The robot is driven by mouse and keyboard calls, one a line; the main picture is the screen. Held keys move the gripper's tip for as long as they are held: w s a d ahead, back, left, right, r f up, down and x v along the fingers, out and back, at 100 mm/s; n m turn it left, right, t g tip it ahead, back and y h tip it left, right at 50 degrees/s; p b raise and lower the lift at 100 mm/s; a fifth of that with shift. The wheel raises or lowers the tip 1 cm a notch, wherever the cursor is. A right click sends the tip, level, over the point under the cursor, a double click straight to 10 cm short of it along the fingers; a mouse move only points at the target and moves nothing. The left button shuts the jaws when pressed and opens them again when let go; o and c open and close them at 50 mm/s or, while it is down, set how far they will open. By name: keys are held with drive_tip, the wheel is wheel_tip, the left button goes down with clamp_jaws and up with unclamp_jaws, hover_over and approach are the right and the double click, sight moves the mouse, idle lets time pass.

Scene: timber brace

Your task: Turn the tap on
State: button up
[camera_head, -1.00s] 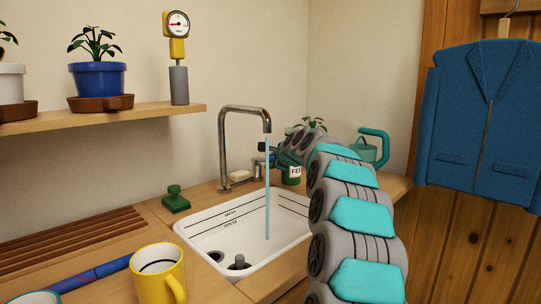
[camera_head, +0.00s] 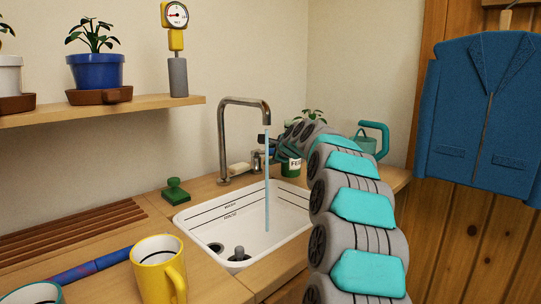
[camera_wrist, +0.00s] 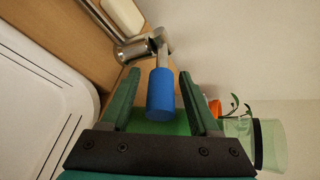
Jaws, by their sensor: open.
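The tap (camera_head: 223,140) is a tall chrome spout bent over the white sink (camera_head: 190,217). A pale blue stream of water (camera_head: 267,190) falls from its end into the sink. In the wrist view the tap's chrome base (camera_wrist: 140,48) carries a lever with a blue handle (camera_wrist: 160,95). My gripper (camera_wrist: 163,100) is open, with its green fingers apart on either side of the blue handle. I cannot tell whether a finger touches it. In the head view my gripper (camera_head: 280,150) is small and partly hidden behind the spout and stream.
A soap bar (camera_head: 239,169), a green stamp (camera_head: 175,192) and a green can (camera_head: 290,165) stand around the sink. A yellow mug (camera_head: 158,270) is at the front. A watering can (camera_head: 366,143) stands behind my arm. A shelf (camera_head: 130,113) hangs on the left.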

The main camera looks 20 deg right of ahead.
drive_tip(key=v, duration=0.7)
drive_tip(key=shift+s, duration=0.25)
idle(0.3)
